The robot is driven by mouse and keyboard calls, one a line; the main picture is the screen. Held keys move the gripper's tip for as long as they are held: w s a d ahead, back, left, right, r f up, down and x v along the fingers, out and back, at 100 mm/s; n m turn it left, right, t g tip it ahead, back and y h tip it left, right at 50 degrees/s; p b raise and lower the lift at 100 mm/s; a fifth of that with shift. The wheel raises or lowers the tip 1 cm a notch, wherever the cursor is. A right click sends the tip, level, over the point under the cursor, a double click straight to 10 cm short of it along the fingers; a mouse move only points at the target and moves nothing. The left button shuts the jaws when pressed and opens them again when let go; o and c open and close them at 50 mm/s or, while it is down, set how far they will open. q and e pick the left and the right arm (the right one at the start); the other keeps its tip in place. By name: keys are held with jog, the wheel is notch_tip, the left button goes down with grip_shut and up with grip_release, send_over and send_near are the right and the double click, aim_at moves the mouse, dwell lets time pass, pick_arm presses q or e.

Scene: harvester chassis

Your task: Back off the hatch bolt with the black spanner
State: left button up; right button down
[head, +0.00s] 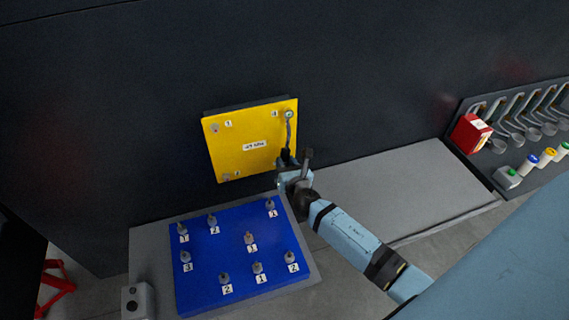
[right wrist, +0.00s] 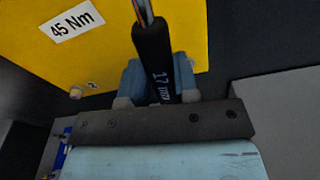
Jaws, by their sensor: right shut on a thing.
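The yellow hatch (head: 235,155) is on the dark wall, with a "45 Nm" label and numbered corners. Its upper-right bolt (head: 289,114) is beside the number 4. My right gripper (head: 290,172) is below that corner, shut on the black spanner (head: 289,132). The right wrist view shows its black handle (right wrist: 152,62), marked "17 mm", between the fingers (right wrist: 158,88). The spanner points up the hatch and its far end is at the upper-right bolt; I cannot tell whether it is fully seated. My left gripper is not in view.
A blue board (head: 205,265) with several numbered studs lies below the hatch. At right a rack (head: 465,110) holds several spanners, with a red box (head: 470,134) and coloured-top cylinders near it. A grey ledge (head: 390,190) is bare. A small grey box (head: 138,301) stands lower left.

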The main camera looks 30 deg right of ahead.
jog(key=d+n, duration=0.1)
jog(key=d+n+p, duration=0.1)
jog(key=d, duration=0.1)
jog(key=shift+s, duration=0.35)
jog(key=d, duration=0.1)
jog(key=d+n, duration=0.2)
jog(key=shift+s+d+r+h+p, duration=0.2)
jog(key=shift+s+r+h+p, duration=0.05)
jog(key=shift+s+h+p, duration=0.1)
jog(key=shift+n, duration=0.3)
